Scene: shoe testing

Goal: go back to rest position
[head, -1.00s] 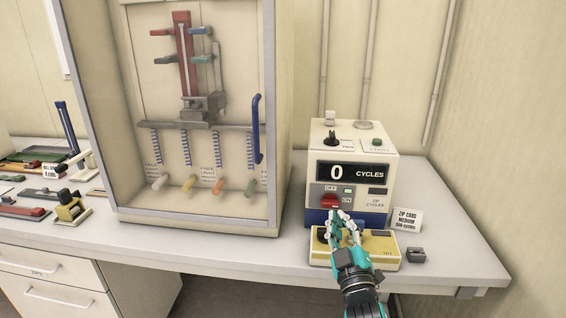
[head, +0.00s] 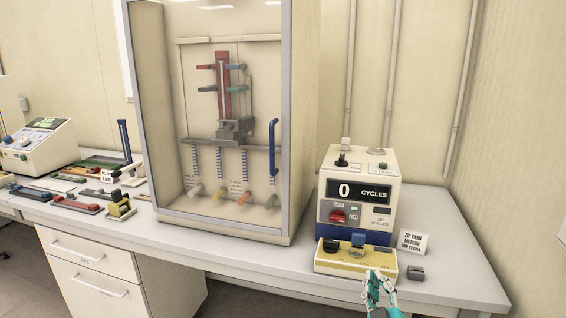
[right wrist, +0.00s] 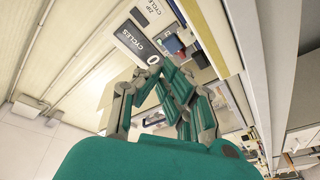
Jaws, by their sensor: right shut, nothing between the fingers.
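My right gripper (head: 377,284) is at the bottom of the head view, in front of the yellow base of the cycle counter machine. Its fingers are shut and hold nothing; it also shows in the right wrist view (right wrist: 165,85). The cycle counter machine (head: 359,166) stands on the bench with its display reading 0 CYCLES and a red switch on its front. It also shows tilted in the right wrist view (right wrist: 130,38). My left gripper is not in view.
A glass-fronted test cabinet (head: 292,120) stands left of the machine. A zip card sign (head: 413,242) and a small grey block (head: 416,273) are at its right. Tools and another device (head: 40,145) lie at the far left of the bench (head: 458,252). White drawers (head: 90,270) are below.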

